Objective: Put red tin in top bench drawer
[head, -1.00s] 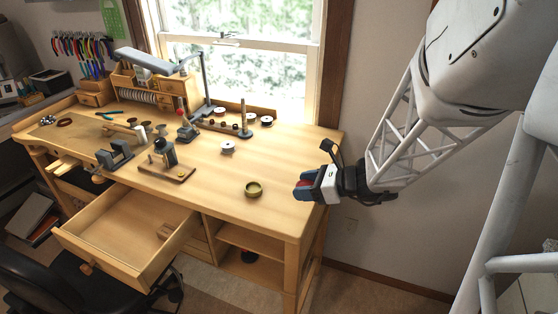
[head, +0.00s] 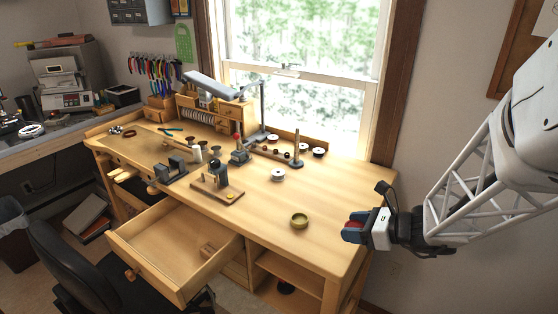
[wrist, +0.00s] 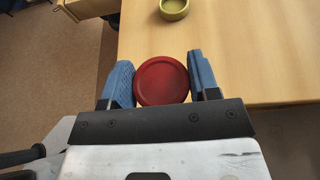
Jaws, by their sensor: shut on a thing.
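My gripper (head: 354,232) is at the right end of the workbench, above its front right corner. Its blue fingers are shut on the red tin (wrist: 162,81), which shows as a round red disc between them in the wrist view. In the head view only a little red of the tin (head: 353,225) shows at the fingers. The top bench drawer (head: 170,246) is pulled open at the bench front, left of my gripper.
An olive round dish (head: 299,221) stands on the bench (head: 262,203) just left of my gripper. A small tool on a wooden base (head: 217,188) stands behind the drawer. A black chair (head: 75,270) is close to the drawer's left front. Open shelves (head: 290,270) lie under the bench.

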